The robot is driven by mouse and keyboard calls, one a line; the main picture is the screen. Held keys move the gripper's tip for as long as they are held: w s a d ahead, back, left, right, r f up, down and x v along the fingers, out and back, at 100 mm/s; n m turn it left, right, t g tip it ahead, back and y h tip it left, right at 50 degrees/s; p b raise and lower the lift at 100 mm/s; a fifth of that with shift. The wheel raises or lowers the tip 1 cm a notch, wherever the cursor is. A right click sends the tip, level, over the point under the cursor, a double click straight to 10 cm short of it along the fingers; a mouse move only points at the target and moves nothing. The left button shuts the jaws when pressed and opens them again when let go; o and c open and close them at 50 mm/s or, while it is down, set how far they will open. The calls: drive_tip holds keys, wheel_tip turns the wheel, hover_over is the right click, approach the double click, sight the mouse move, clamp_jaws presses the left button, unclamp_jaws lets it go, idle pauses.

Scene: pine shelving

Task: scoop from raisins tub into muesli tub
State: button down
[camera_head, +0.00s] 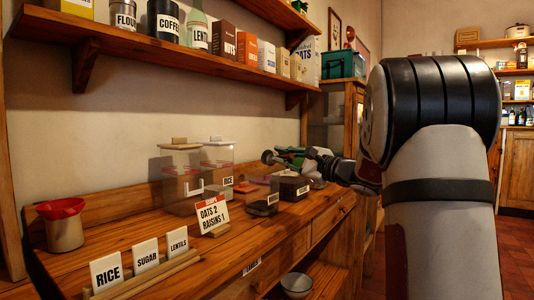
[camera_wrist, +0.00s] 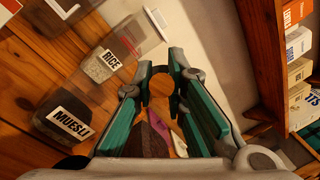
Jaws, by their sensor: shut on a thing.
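My gripper (camera_head: 298,160) is over the far part of the counter, its green fingers (camera_wrist: 160,120) closed around a grey, round-ended thing (camera_head: 268,157), probably a scoop; its contents cannot be told. The muesli tub (camera_wrist: 70,122) is clear, with a white label, left of my fingers in the wrist view. In the head view it is probably the low tub (camera_head: 262,206) at the counter front. A tub with dark contents (camera_head: 294,189) stands beyond it, below my gripper; its label is too small to read, so I cannot confirm raisins.
A rice tub (camera_head: 217,165) and a tall lidded clear tub (camera_head: 183,185) stand at the back. A sign (camera_head: 212,217) reads oats 2, raisins 1. Label cards (camera_head: 146,255) and a red-topped jar (camera_head: 64,225) are at left. A shelf (camera_head: 150,40) overhangs the counter.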

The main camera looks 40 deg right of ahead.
drive_tip(key=d+m+p, duration=0.1)
drive_tip(key=m+p, duration=0.1)
drive_tip(key=p, duration=0.1)
drive_tip(key=d+r+m+p, duration=0.1)
drive_tip(key=m+p, duration=0.1)
drive_tip(key=w+d+r+m+h+p, duration=0.1)
drive_tip(key=p, duration=0.2)
drive_tip(key=shift+m+p, duration=0.3)
drive_tip(key=shift+m, duration=0.1)
drive_tip(key=w+d+r+m+p, duration=0.1)
drive_tip(key=d+r+m+p, duration=0.2)
drive_tip(key=p, duration=0.9)
wheel_tip(320, 180, up, 3)
drive_tip(key=shift+d+f+m+h, duration=0.15)
drive_tip(key=shift+m+h, duration=0.25)
drive_tip(key=shift+m, duration=0.8)
